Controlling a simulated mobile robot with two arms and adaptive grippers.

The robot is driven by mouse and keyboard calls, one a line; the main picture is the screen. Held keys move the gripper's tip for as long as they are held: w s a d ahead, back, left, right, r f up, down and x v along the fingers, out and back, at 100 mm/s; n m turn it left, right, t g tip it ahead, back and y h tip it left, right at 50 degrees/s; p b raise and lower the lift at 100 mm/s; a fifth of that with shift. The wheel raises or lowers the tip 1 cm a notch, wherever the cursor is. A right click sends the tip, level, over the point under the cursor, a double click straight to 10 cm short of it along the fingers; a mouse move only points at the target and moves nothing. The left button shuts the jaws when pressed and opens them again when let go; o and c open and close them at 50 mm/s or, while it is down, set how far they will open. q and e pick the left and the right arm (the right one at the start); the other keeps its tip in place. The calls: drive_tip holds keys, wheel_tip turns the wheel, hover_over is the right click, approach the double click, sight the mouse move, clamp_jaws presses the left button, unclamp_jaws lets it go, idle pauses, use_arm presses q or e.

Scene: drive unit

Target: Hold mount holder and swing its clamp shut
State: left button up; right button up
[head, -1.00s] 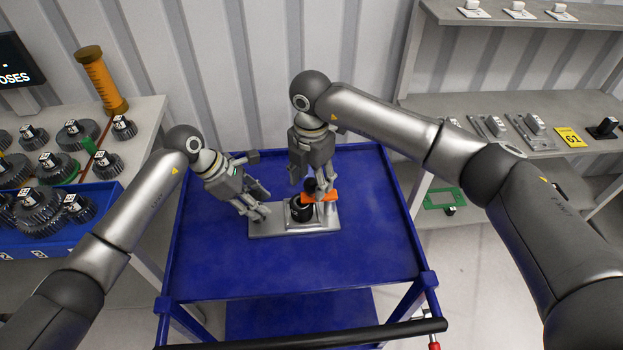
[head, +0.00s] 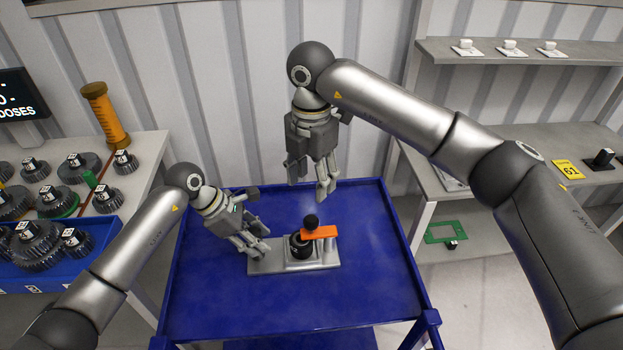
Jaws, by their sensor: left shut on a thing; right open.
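The mount holder (head: 325,262) is a grey plate lying on the blue cart top. On it stands a black round part (head: 299,247) with a black knob (head: 311,221) above it. The orange clamp (head: 320,232) lies across the top of the black part and points right. My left gripper (head: 259,252) is shut on the left end of the mount holder. My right gripper (head: 312,188) is open and empty, in the air above and behind the clamp, apart from it. Whether the clamp is fully closed cannot be told at this size.
The blue cart top (head: 380,285) is clear around the holder, with a raised rim. A table with several gears (head: 80,165) and a blue bin (head: 75,265) stands on the left. Grey shelves (head: 510,160) stand at the right, with a yellow sign (head: 566,169).

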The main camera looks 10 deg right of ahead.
use_arm(q)
drive_tip(key=shift+f, duration=0.1)
drive_tip(key=o, duration=1.2)
drive_tip(key=shift+c, duration=0.2)
drive_tip(key=shift+a+r, duration=0.1)
drive_tip(key=shift+r, duration=0.1)
drive_tip(key=v, duration=1.1)
drive_tip(key=shift+a+r, duration=0.2)
drive_tip(key=shift+r, duration=0.15)
